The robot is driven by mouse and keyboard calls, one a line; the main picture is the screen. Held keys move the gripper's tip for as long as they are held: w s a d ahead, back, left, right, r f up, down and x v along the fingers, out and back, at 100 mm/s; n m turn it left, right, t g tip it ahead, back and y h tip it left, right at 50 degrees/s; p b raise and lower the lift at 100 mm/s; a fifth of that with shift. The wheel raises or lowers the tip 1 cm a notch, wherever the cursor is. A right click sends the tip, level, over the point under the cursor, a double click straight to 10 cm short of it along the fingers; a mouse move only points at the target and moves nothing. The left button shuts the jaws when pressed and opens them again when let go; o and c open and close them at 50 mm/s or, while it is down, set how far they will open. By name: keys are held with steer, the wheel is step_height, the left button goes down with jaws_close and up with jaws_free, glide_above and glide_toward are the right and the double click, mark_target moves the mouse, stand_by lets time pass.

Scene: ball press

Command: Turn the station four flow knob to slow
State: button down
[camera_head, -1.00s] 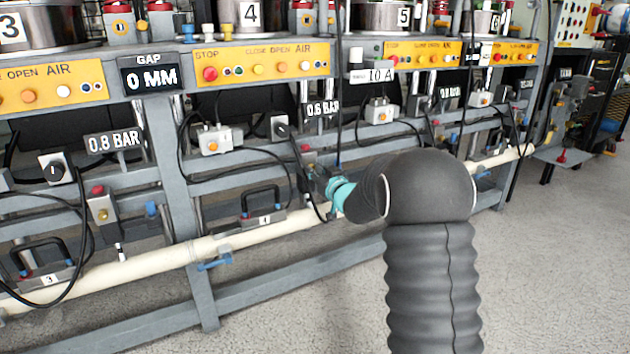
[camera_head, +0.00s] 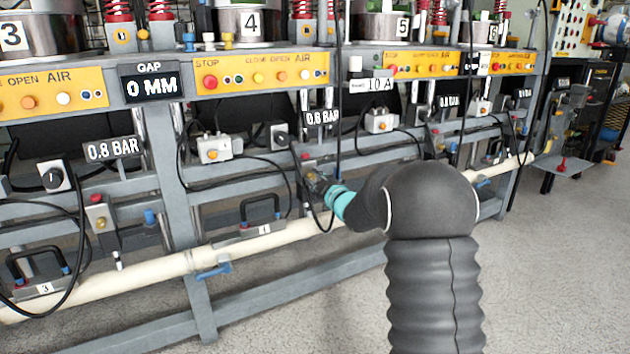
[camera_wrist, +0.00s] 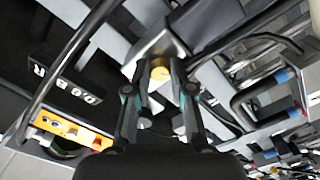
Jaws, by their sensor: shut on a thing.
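My gripper (camera_head: 314,180) is at the lower rail below station four, by its pressure sign (camera_head: 322,117), which is too blurred to read surely. In the wrist view my gripper (camera_wrist: 160,80) has its two fingers on either side of a small brass knob (camera_wrist: 159,69) and is shut on it. The knob sits on a grey box (camera_wrist: 160,48). The fingers hide part of the knob, and I cannot read its setting or any slow mark. In the head view my arm and gripper hide most of this knob.
A black handle (camera_head: 262,210) stands left of my gripper, above a cream pipe (camera_head: 150,272). Black cables hang close by. A similar box with a brass knob (camera_head: 101,222) is at station three. The floor (camera_head: 560,270) in front is clear.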

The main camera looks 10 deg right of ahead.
steer(key=shift+n, duration=0.6)
steer(key=c, duration=1)
jaws_free()
steer(key=shift+s, duration=0.1)
steer(key=v, duration=1.1)
steer(key=shift+s+d, duration=0.1)
steer(key=shift+s, duration=0.25)
